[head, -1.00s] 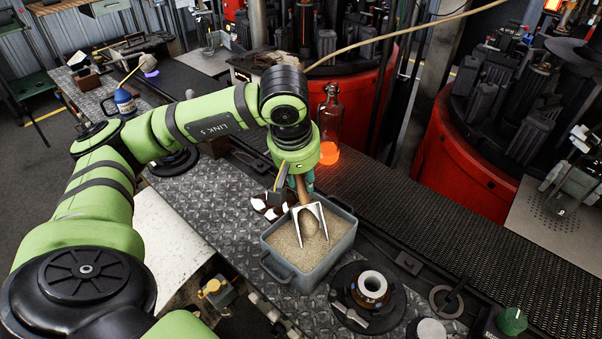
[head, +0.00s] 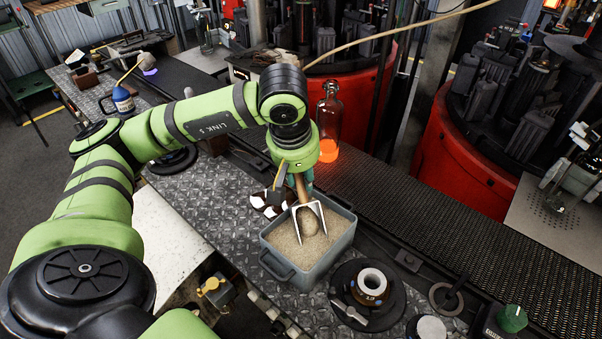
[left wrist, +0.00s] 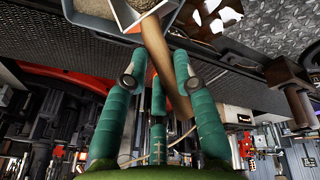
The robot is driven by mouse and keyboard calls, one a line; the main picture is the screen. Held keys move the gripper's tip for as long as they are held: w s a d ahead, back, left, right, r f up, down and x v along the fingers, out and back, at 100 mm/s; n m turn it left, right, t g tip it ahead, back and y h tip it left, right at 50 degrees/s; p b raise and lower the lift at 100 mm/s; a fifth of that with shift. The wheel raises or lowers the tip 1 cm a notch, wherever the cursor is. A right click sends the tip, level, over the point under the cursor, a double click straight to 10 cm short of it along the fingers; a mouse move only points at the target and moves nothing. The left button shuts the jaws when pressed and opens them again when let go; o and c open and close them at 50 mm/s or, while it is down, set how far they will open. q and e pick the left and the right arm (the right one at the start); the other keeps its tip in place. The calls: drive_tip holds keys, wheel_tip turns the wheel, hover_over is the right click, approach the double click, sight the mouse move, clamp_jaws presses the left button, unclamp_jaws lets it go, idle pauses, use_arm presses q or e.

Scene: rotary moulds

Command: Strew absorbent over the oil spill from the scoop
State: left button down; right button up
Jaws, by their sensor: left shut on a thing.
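My left gripper (head: 300,182) is shut on the wooden handle of a metal scoop (head: 309,219). The handle (left wrist: 157,62) also shows between the teal fingers in the left wrist view. The scoop is tilted with its open end toward the front of the bin, with a small heap of tan grains between its bright side walls. It is at the grey bin (head: 313,271) of absorbent; whether it touches the grains is unclear. The oil spill (head: 262,204), a dark glossy patch with white reflections, lies on the metal plate left of the bin, partly hidden by the arm. My right gripper is not in view.
A bottle with a glowing orange base (head: 329,125) stands behind the gripper. A dark round stand with a white-ringed piece (head: 371,283) is right of the bin. A dark conveyor (head: 450,205) runs behind. Bare tread plate (head: 205,205) lies left of the spill.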

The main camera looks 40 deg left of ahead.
use_arm(q)
drive_tip(key=shift+a, duration=0.1)
drive_tip(key=shift+g+h, duration=0.4)
drive_tip(key=shift+h, duration=0.2)
drive_tip(key=shift+w+a+f+g+h+b, duration=0.15)
drive_tip(key=shift+a+g+h+b, duration=0.15)
drive_tip(key=shift+a+h+b, duration=0.2)
drive_tip(key=shift+w+a+f+g+h+b, duration=0.4)
drive_tip(key=shift+w+a+f+h, duration=0.2)
drive_tip(key=shift+f, duration=0.1)
drive_tip(key=shift+s+d+r, duration=0.1)
